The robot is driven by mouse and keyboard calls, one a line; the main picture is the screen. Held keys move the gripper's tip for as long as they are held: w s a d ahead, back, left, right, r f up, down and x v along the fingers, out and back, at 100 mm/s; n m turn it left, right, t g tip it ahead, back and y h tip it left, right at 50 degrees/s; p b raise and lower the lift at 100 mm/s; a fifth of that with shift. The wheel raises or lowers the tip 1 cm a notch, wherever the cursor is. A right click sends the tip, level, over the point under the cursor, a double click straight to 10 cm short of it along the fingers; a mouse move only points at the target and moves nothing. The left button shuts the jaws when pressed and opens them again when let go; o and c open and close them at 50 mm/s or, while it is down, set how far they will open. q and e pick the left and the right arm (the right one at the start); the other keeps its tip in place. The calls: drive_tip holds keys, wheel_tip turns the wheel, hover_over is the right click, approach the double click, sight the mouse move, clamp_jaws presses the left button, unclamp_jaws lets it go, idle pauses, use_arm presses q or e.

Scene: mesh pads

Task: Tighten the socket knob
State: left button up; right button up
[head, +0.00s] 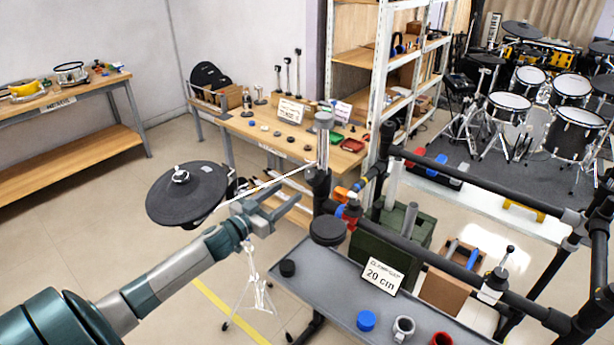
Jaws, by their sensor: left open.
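My left gripper (286,197) reaches in from the left, open and empty. Its fingers point right, a short way left of the black upright post and its clamp (319,180). A grey vertical tube stands in the top of that clamp, and a thin pale rod runs left from it toward a black cymbal pad (186,192). Just right of the post is a cluster of small coloured knobs: an orange one (342,193), a blue one and a red one. Which of these is the socket knob I cannot tell. My right gripper is not in view.
Black rack bars (470,262) cross the right side. A grey tray table (340,290) below holds a "20 cm" sign (383,275), a blue cap (366,320) and other small parts. A round black pad (328,230) sits close below the post.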

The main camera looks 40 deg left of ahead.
sight(308, 178)
use_arm(q)
drive_tip(key=w+p, duration=0.1)
drive_tip(key=w, duration=0.6)
drive_tip(key=w+d+p, duration=0.1)
drive_tip(key=w, duration=0.2)
drive_tip(key=shift+w+p, duration=0.3)
drive_tip(key=shift+w, duration=0.1)
drive_tip(key=c, duration=1)
